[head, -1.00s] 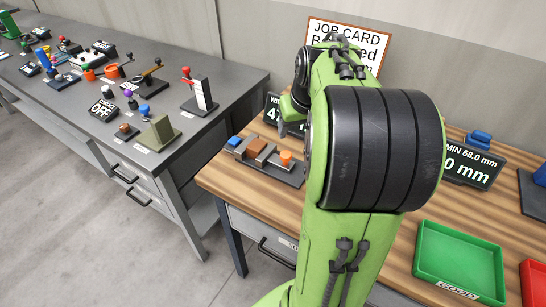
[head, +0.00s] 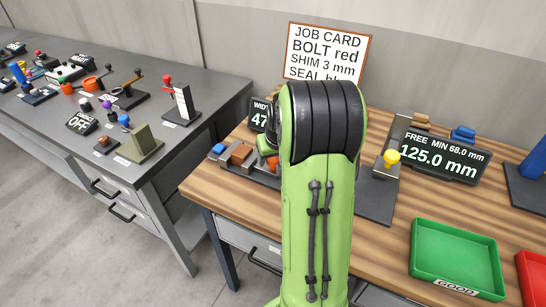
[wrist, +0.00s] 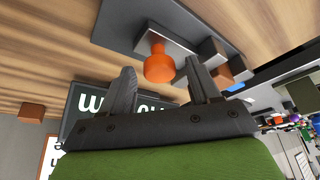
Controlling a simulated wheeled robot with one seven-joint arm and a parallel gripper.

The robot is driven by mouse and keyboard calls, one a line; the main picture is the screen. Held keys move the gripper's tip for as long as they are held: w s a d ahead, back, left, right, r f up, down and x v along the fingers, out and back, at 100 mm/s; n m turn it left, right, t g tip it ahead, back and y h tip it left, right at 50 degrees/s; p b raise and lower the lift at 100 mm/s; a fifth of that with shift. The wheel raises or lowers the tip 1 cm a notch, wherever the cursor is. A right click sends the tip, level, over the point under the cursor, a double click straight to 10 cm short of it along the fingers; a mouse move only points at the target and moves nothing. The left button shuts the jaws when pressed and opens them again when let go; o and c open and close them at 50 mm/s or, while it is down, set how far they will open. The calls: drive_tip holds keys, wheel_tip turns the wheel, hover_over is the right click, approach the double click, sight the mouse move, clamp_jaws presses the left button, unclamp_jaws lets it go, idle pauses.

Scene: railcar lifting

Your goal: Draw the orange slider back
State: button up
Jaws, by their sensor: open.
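The orange slider knob (wrist: 159,64) sits on a grey slide block of the dark gauge base (wrist: 118,22) in the wrist view. In the head view the orange knob (head: 272,163) shows only partly beside my arm. My gripper (wrist: 160,72) is open. Its two fingers appear on either side of the knob in the wrist view, with gaps visible; how far the tips reach along it is hard to tell. In the head view my green arm hides the gripper. A brown block (head: 240,153) sits on the gauge, left of the knob.
The width display (head: 258,115) stands behind the gauge, partly hidden. A green tray (head: 456,260) lies at the front right.

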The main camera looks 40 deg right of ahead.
clamp_jaws()
drive_tip(key=shift+s+d, duration=0.2)
drive_tip(key=shift+s, duration=0.3)
drive_tip(key=shift+s+d, duration=0.2)
drive_tip(key=shift+s, duration=0.3)
unclamp_jaws()
drive_tip(key=p+v, duration=0.3)
drive_tip(key=v, duration=1.3)
drive_tip(key=shift+a+f, duration=0.1)
drive_tip(key=shift+f, duration=0.05)
